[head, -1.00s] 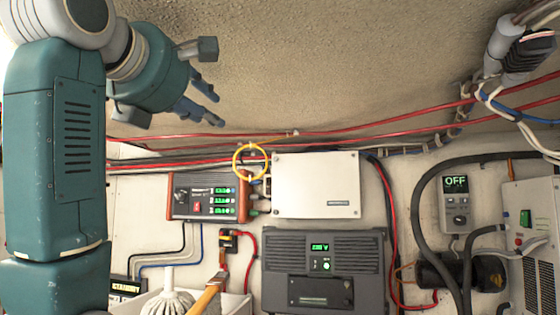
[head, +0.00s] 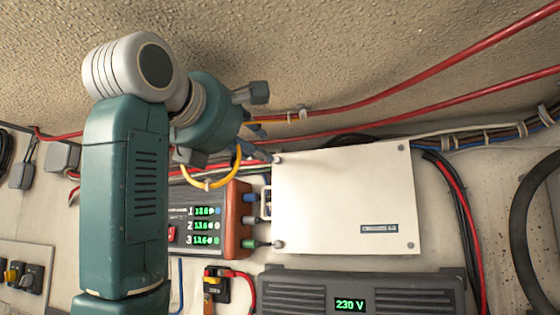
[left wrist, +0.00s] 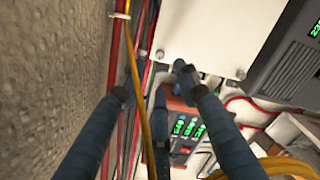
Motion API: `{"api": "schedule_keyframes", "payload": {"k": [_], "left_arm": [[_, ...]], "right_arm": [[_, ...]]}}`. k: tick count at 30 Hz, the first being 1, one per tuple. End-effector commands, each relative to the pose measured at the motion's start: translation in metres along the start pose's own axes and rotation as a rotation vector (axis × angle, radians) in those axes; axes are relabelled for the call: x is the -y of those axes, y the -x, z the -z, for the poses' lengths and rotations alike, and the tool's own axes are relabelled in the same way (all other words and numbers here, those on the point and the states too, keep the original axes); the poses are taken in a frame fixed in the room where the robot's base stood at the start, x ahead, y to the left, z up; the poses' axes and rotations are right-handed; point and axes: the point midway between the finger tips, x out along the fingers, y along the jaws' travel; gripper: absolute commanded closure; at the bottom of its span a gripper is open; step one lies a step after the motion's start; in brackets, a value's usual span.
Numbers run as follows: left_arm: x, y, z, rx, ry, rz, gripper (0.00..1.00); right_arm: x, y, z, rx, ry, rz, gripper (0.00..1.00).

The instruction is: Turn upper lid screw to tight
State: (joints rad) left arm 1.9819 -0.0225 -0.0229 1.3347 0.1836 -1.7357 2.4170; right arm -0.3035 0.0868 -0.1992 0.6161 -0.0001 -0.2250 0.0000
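The white lid (head: 345,200) of a flat box is on the wall, with a small grey screw at each corner. The upper left screw (head: 278,160) sits by the lid's corner; it also shows in the left wrist view (left wrist: 160,54). My left gripper (head: 258,142) is just left of that screw, apart from the lid as far as I can see. In the left wrist view its dark blue fingers (left wrist: 155,92) are spread, with nothing between them that they hold. The screw's slot is too small to read. My right gripper is in neither view.
A yellow cable loop (head: 212,184) hangs beside my left gripper and crosses the left wrist view. Red cables (head: 420,78) run above the box. A panel with green readouts (head: 205,225) is left of it, and a grey 230 V unit (head: 400,292) below.

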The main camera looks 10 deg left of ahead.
Motion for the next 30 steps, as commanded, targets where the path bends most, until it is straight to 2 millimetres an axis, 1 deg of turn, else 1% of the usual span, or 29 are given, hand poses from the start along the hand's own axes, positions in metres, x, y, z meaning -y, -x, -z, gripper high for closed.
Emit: {"api": "schedule_keyframes", "payload": {"k": [1,7,12,15,20,28,30], "left_arm": [[-0.002,-0.009,-0.001,-0.005,0.001,0.004,0.68],[-0.002,-0.048,-0.001,-0.006,0.001,0.005,0.68],[-0.002,-0.076,-0.001,-0.005,0.001,0.004,0.68],[-0.002,-0.088,0.0,-0.004,0.0,0.002,0.68],[0.0,-0.097,0.001,-0.003,0.001,0.002,0.68],[0.0,-0.098,0.001,-0.002,0.001,0.001,0.68],[0.0,-0.098,0.001,-0.002,0.001,0.001,0.82]], "right_arm": [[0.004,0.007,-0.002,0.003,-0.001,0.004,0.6],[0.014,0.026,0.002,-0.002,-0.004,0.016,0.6],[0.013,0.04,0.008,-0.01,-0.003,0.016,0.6],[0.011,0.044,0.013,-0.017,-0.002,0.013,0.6],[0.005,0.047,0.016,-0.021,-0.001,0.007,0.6],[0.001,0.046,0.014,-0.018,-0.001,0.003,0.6],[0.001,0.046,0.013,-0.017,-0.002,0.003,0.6]]}}
